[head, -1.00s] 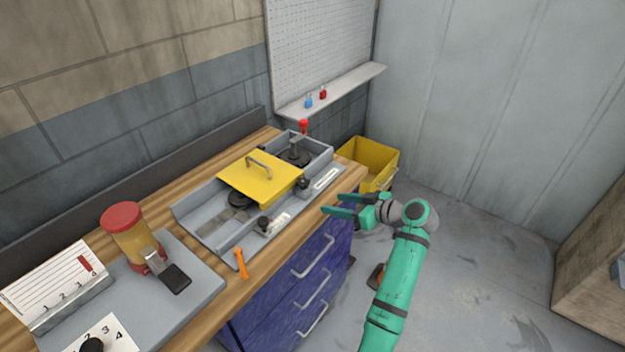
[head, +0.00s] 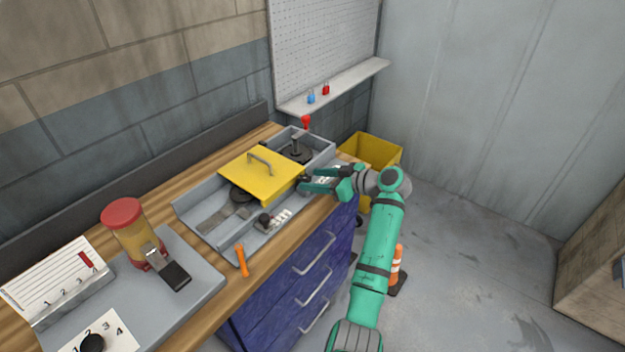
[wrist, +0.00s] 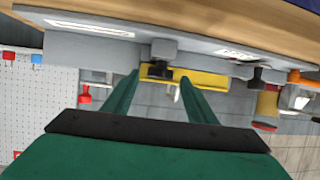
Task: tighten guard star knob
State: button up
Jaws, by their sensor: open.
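The yellow guard (head: 262,176) with a grey handle lies over the grey runout fixture (head: 192,211) on the bench. A dark knob (wrist: 160,70) on a grey block is at the guard's front right corner. In the wrist view it appears between my two fingertips, with gaps on both sides. My gripper (head: 303,183) is open and level with that corner, its fingers pointing left; it hides most of the knob in the head view. I cannot tell how deep the knob sits between the fingers. A second dark knob (head: 264,219) stands on the fixture's front left.
An orange tool (head: 242,260) lies at the bench's front edge. A red-topped lever (head: 306,122) stands at the fixture's back. A yellow bin (head: 371,150) and an orange-white cone (head: 397,266) are on the floor. A red-lidded jar (head: 124,232) stands left.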

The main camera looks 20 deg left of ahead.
jog(key=shift+w+a+f, duration=0.2)
jog(key=shift+a+f, duration=0.05)
jog(key=shift+a, duration=0.35)
jog(key=c, duration=1.1)
jog(key=shift+o, duration=0.2)
jog(key=shift+s+m+t+h, duration=0.2)
jog(key=shift+m+t+h, duration=0.1)
jog(key=shift+m+t, duration=0.3)
jog(key=shift+s+m+t+h, duration=0.15)
jog(key=shift+m+t+h, duration=0.15)
jog(key=shift+m+t, duration=0.3)
jog(key=shift+s+a+m+t+h, duration=0.2)
jog(key=shift+m+t+h, duration=0.45)
jog(key=shift+m+t, duration=0.3)
jog(key=shift+s+a+m+t+h, duration=0.1)
jog(key=shift+s+m+t+h, duration=0.05)
jog(key=shift+m+t+h, duration=0.65)
jog(key=shift+m, duration=0.25)
